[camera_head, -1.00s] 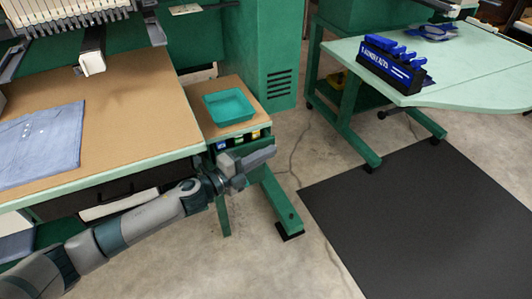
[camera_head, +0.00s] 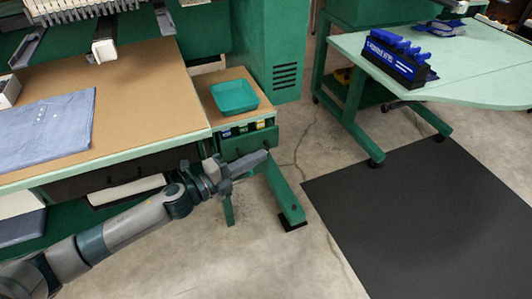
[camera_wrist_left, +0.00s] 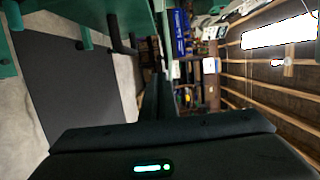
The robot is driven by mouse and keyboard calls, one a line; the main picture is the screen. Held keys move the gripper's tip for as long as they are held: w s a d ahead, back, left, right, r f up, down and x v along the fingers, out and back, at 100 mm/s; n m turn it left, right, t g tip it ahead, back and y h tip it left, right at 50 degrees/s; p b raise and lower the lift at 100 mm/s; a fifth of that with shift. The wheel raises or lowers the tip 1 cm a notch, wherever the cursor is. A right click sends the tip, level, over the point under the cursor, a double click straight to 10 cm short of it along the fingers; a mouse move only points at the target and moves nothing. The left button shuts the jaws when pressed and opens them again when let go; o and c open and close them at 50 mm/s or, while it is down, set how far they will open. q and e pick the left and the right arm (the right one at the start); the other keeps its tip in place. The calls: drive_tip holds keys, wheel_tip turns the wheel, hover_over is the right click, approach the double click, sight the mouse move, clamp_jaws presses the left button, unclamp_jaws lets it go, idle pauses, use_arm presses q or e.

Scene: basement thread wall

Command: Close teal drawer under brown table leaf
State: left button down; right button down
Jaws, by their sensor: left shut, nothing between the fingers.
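The teal drawer (camera_head: 248,142) is under the brown table leaf (camera_head: 206,92) in the head view. Small coloured items show in the gap between the leaf's edge and the drawer's green front, so it looks partly open. My left gripper (camera_head: 264,156) is shut and empty, with its fingers pointing right just below and in front of the drawer front. It overlaps the lower part of the front in the picture; I cannot tell whether they touch. In the left wrist view the shut fingers (camera_wrist_left: 157,95) show dark, and the drawer cannot be made out. My right gripper is out of view.
A teal tray (camera_head: 235,97) sits on the leaf. The larger brown table (camera_head: 130,98) with a blue folded shirt (camera_head: 45,130) is to the left. A green table leg (camera_head: 285,195) stands below the drawer. Bare floor and a black mat (camera_head: 420,215) lie to the right.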

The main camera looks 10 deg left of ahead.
use_arm(q)
drive_tip(key=shift+v, duration=1.9)
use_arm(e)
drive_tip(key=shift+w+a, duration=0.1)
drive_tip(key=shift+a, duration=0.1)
use_arm(q)
drive_tip(key=shift+w, duration=0.1)
